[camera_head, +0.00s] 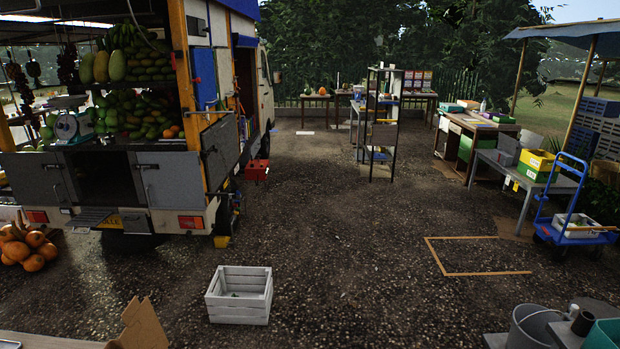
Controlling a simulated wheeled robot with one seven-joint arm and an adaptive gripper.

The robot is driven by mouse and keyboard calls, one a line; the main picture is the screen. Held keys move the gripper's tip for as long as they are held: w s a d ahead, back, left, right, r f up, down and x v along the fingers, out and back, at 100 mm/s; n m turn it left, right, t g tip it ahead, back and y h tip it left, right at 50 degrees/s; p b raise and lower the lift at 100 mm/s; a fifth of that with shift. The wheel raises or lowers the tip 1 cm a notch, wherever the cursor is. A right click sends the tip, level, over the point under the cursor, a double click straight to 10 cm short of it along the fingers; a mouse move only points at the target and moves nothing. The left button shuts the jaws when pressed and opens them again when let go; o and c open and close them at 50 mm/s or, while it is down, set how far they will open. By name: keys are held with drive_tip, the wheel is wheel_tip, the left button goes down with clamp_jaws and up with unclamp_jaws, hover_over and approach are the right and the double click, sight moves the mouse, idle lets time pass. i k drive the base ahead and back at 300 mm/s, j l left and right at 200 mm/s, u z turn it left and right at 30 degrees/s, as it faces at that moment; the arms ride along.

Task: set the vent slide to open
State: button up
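I cannot make out a vent slide in this view, so I cannot tell its setting. The fruit truck (171,179) stands at the left with its rear toward me. Its lower rear has grey panels on both sides of a dark opening. A side panel (220,150) stands out at its right side. Details on the truck are too small or dark to tell a vent from other fittings. My gripper is not in view.
A white crate (240,309) stands on the ground at the lower middle. Pumpkins (32,262) lie at the left. A blue cart (577,236) and tables (525,190) stand at the right. A metal bucket (535,326) is at the lower right. The middle ground is mostly clear.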

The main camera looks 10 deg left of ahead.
sight(203, 30)
drive_tip(key=i+u, duration=0.2)
drive_tip(key=i, duration=3.95)
